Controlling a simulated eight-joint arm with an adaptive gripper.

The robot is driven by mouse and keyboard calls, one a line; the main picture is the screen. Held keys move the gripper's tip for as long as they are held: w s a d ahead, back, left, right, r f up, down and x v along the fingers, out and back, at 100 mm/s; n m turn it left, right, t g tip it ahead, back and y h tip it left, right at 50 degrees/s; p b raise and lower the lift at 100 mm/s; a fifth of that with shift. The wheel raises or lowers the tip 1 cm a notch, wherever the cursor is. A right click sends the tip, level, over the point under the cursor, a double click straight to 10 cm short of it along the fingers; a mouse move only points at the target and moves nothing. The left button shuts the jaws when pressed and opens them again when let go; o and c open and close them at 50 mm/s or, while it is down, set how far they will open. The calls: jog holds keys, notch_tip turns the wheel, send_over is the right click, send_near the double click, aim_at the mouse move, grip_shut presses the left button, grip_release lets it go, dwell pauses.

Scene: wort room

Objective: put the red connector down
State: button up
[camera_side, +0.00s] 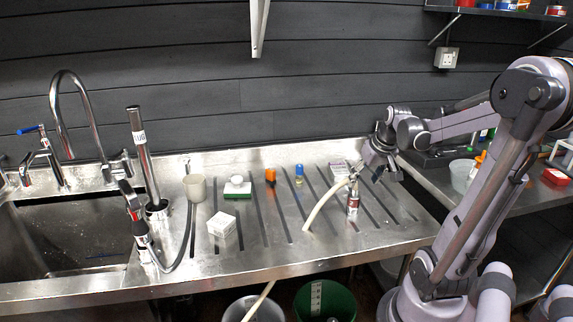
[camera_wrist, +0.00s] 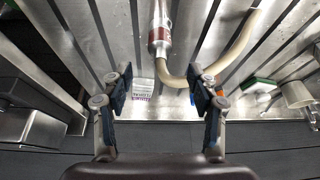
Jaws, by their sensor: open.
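The red connector (camera_side: 352,203) is a metal cylinder with a red band.
The sink (camera_side: 60,245) is far left. The front drainboard is clear.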

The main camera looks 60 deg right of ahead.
jog(key=w+a+n+t+y, duration=0.1)
jog(key=w+a+n, duration=0.1)
jog(key=a, duration=0.8)
jog(key=w+a+r+n+t+y, duration=0.1)
jog(key=w+a+n, duration=0.1)
jog(key=a, duration=0.7)
jog(key=w+a+r+n+t, duration=0.1)
jog(key=w+a+n, duration=0.2)
jog(key=a, duration=0.7)
jog(key=shift+a+n+t+y, duration=0.3)
jog(key=shift+a+n+y, duration=0.1)
jog(key=shift+n, duration=0.3)
